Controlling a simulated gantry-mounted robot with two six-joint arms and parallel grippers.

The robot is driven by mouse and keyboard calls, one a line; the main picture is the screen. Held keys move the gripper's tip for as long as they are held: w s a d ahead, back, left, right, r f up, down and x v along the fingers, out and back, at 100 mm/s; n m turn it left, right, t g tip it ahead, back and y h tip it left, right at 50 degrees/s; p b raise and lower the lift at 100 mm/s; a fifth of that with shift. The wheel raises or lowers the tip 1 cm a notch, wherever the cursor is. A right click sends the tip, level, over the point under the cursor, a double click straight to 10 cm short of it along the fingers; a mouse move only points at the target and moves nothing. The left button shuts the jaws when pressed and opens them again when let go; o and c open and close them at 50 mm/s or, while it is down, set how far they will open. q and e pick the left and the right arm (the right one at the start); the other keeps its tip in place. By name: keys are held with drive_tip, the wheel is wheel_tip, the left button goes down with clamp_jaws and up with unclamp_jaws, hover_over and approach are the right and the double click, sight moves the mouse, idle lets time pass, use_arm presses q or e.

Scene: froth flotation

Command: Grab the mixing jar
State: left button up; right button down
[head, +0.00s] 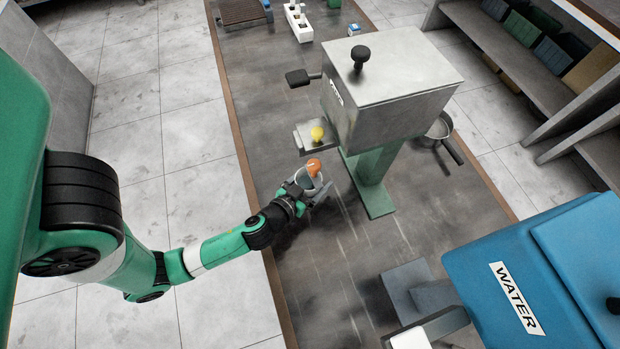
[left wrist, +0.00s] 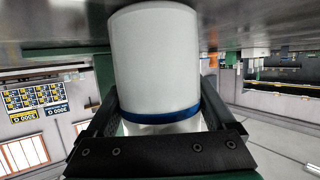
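The mixing jar shows in the left wrist view as a pale grey-white cylinder (left wrist: 157,60) with a dark blue band, against the dark table surface. My left gripper (left wrist: 160,105) has one finger on each side of the jar, very close to its wall; I cannot tell whether both press on it. In the head view the jar (head: 311,184) is small and partly hidden by my left gripper (head: 315,192), with an orange thing (head: 314,167) at its top. My right gripper is not in view.
A grey metal machine (head: 385,85) on a green stand (head: 370,185) rises just beyond the jar. A blue WATER container (head: 530,270) stands at lower right. The table in front is mostly clear.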

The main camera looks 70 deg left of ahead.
use_arm(q)
clamp_jaws()
drive_tip(key=shift+r, duration=0.1)
